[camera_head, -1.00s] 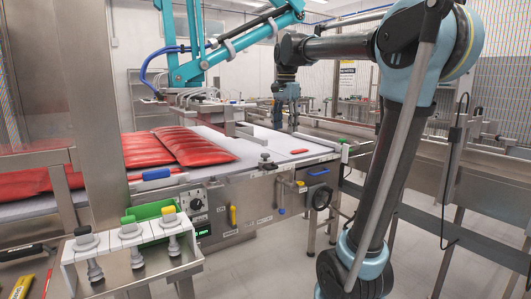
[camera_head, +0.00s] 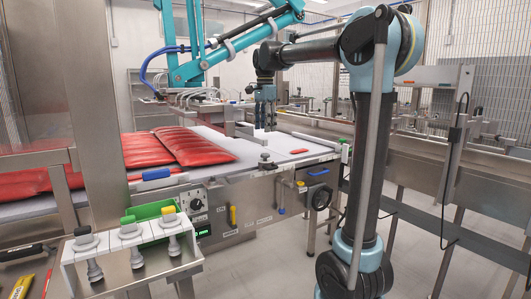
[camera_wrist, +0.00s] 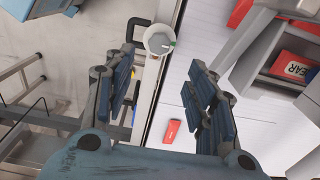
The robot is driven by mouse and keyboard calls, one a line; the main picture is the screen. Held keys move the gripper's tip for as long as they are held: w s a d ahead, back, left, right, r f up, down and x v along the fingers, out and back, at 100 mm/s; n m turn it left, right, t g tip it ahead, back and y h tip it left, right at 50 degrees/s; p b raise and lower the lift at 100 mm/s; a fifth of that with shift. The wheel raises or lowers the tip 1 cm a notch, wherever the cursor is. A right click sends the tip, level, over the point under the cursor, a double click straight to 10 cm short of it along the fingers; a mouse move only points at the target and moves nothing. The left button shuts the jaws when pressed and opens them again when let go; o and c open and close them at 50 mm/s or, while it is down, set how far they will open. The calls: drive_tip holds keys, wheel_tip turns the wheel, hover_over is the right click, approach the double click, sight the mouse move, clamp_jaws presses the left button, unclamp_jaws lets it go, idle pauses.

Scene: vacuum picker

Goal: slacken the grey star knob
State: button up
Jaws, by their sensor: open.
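A small dark grey knob (camera_head: 265,158) stands on a clamp at the front edge of the conveyor belt. It could be the grey star knob, but its lobes are too small to make out. My gripper (camera_head: 265,122) hangs fingers down above the far part of the belt, well apart from this knob. In the wrist view my gripper (camera_wrist: 162,62) has its two blue fingers spread with nothing between them. A pale round knob (camera_wrist: 159,41) with a green mark shows beyond the fingertips at the belt's edge; I cannot tell whether it is the same knob.
Red pouches (camera_head: 180,147) lie on the left of the belt (camera_head: 235,137). A teal picker arm (camera_head: 230,40) reaches over it. A white rack (camera_head: 130,240) with several capped knobs stands front left.

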sight(265, 154)
wheel_tip(265, 154, down, 11)
drive_tip(key=shift+r, duration=0.1)
idle(0.3)
drive_tip(key=shift+c, duration=0.6)
drive_tip(key=c, duration=0.9)
